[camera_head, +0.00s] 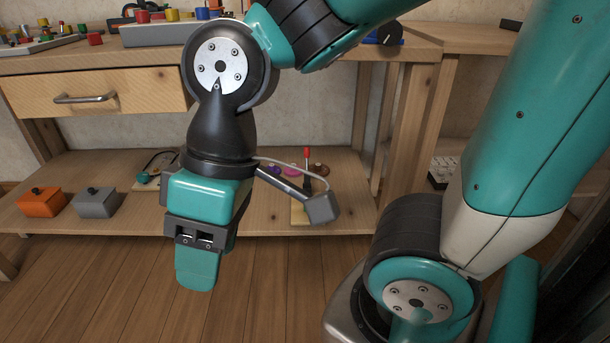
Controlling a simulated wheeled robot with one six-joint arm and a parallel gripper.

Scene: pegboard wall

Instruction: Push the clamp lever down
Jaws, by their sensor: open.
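A lever with a red tip (307,153), which looks like the clamp lever, stands about upright on the lower shelf. It rises from a small pale wooden base (299,214). The lower part of the clamp is hidden behind my gripper's camera arm. My gripper (200,268) hangs pointing down, to the left of the lever and nearer to me, in front of the shelf. It is open, with nothing seen in it. It is clear of the lever.
On the lower shelf (345,215) stand an orange box (40,203) and a grey box (96,204). Coloured discs (318,170) lie behind the lever. Above, a worktop with a drawer (95,92) overhangs the shelf. Wooden floor (110,300) is free in front.

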